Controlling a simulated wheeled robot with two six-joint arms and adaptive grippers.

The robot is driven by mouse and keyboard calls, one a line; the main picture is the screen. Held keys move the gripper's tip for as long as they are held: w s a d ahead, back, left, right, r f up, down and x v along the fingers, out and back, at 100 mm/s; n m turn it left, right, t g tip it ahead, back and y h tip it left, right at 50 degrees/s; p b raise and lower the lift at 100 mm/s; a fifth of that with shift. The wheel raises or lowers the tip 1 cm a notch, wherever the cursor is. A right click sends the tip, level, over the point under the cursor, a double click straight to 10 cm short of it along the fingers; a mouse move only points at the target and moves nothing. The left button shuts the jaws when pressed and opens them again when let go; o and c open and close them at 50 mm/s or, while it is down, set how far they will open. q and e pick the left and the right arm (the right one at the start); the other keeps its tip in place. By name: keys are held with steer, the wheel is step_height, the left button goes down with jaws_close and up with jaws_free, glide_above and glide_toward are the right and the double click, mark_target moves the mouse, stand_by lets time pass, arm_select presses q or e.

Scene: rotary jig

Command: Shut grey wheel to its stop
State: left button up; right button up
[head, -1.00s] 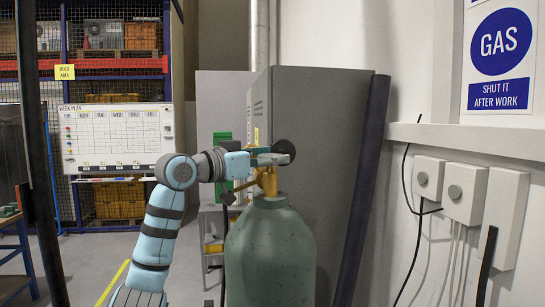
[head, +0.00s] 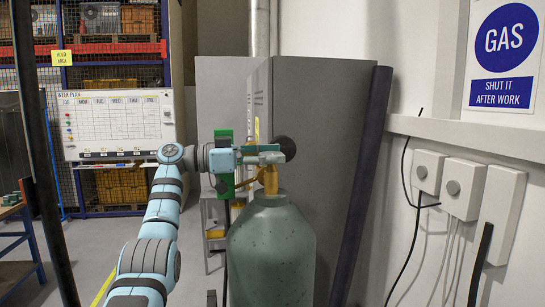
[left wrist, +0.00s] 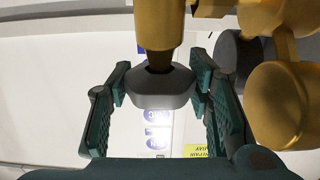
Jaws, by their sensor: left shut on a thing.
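A green gas cylinder (head: 270,250) stands upright with a brass valve (head: 269,180) on top. My left gripper (head: 272,154) is at the top of this valve, reaching in level from the left. In the left wrist view, the grey wheel (left wrist: 160,92) sits at the end of a brass stem (left wrist: 158,25), between my two green fingers. The gripper is shut on the wheel. In the head view the fingers mostly hide the wheel, and its turn angle cannot be read. My right gripper is not in view.
A dark round part (head: 286,148) shows just behind my fingers. A grey cabinet (head: 325,120) stands close behind the cylinder. Wall boxes (head: 463,188) with cables and a GAS sign (head: 506,50) are at the right. Open floor lies left of the cylinder.

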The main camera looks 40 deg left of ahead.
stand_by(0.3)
arm_select(q)
steer(key=o, duration=1.2)
steer(key=shift+c, duration=0.2)
steer(key=v, duration=1.2)
steer(key=shift+w+d, duration=0.1)
